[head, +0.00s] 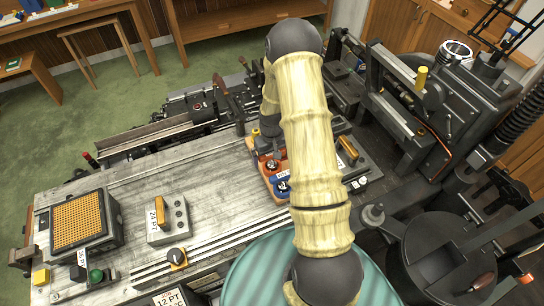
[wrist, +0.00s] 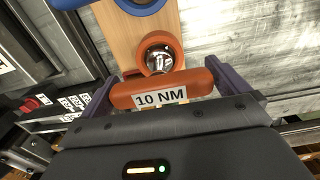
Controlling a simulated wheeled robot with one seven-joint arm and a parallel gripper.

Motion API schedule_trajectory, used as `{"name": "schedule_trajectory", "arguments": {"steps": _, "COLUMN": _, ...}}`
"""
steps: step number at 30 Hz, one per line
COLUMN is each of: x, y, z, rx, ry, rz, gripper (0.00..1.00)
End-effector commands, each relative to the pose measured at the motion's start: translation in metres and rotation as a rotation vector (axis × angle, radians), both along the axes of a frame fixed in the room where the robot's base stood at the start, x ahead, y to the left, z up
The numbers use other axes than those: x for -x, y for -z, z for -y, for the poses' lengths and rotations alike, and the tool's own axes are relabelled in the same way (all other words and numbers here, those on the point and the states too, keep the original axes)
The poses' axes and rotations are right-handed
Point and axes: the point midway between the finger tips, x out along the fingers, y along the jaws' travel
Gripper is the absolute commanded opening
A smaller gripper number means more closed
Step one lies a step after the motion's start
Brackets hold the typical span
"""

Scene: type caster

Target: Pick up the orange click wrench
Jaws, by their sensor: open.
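The orange click wrench (wrist: 190,82) has a short body with a white "10 NM" label and a round head with a shiny metal socket. It lies on a wooden rack (wrist: 118,40). In the wrist view my gripper (wrist: 172,88) is open, with a purple finger at each end of the orange body. I cannot tell whether the fingers touch it. In the head view the orange wrench (head: 268,165) shows just left of my arm, which covers part of the rack (head: 257,160) and hides most of my gripper.
A blue wrench (head: 281,186) lies beside the orange one on the rack. Black machinery (head: 420,110) stands close on the right. The bench top (head: 215,170) left of the rack is clear.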

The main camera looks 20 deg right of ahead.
Motion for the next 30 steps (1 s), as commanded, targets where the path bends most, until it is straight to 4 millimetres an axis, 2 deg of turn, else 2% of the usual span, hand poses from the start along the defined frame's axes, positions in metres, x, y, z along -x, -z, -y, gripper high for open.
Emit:
{"name": "schedule_trajectory", "arguments": {"steps": 6, "x": 0.000, "y": 0.000, "z": 0.000, "rx": 0.000, "ry": 0.000, "rz": 0.000, "gripper": 1.00}}
{"name": "schedule_trajectory", "arguments": {"steps": 11, "x": 0.000, "y": 0.000, "z": 0.000, "rx": 0.000, "ry": 0.000, "rz": 0.000, "gripper": 0.69}}
{"name": "schedule_trajectory", "arguments": {"steps": 12, "x": 0.000, "y": -0.001, "z": 0.000, "rx": 0.000, "ry": 0.000, "rz": 0.000, "gripper": 0.67}}
{"name": "schedule_trajectory", "arguments": {"steps": 23, "x": -0.001, "y": -0.006, "z": 0.000, "rx": 0.001, "ry": 0.001, "rz": 0.004, "gripper": 0.67}}
{"name": "schedule_trajectory", "arguments": {"steps": 30, "x": -0.001, "y": -0.034, "z": 0.000, "rx": 0.001, "ry": 0.001, "rz": 0.006, "gripper": 0.67}}
